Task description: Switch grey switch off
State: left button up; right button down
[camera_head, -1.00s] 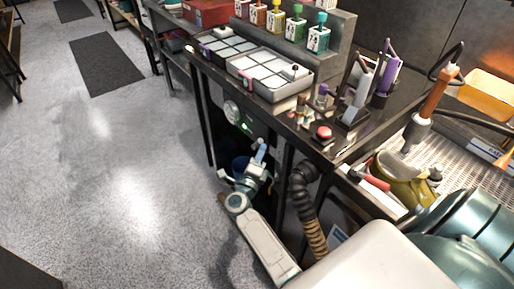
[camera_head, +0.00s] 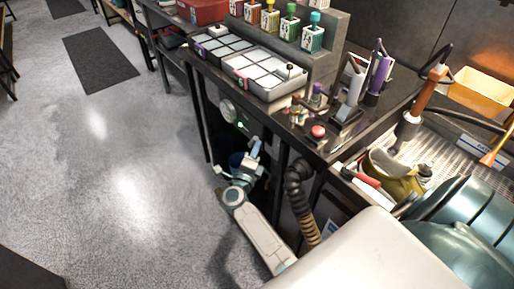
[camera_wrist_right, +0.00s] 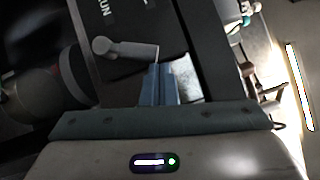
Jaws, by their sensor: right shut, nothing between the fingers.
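The grey switch (camera_wrist_right: 125,48) shows in the right wrist view as a rounded lever on a dark panel, with the letters "UN" visible near it. My right gripper (camera_wrist_right: 160,72) is shut and empty, its blue fingertips right beside the lever's end. I cannot tell whether they touch it. In the head view my right gripper (camera_head: 254,148) is low under the bench's front edge, just below a small green light. The switch itself is too small to make out there. My left gripper is not in view.
The bench (camera_head: 330,150) stands above my right gripper, carrying trays (camera_head: 262,73), bottles and a red button (camera_head: 318,131). A ribbed hose (camera_head: 301,195) hangs close to the right of my arm.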

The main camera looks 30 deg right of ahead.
aim_at(252, 140)
jog(key=shift+w+a+r+n+g+y+p, duration=0.15)
jog(key=shift+w+r+n+y+p, duration=0.45)
jog(key=shift+p, duration=1.35)
jog(key=shift+w+d+r+n+g+y+p, duration=0.1)
jog(key=shift+w+r+n+g+y+p, duration=0.5)
jog(key=shift+p, duration=1.35)
jog(key=w, duration=0.2)
jog(key=w+h, duration=0.1)
jog(key=shift+a+r+n+t, duration=0.15)
jog(key=shift+r+n+t, duration=0.1)
jog(key=shift+r+n, duration=0.1)
jog(key=shift+w, duration=0.15)
jog(key=shift+r, duration=0.1)
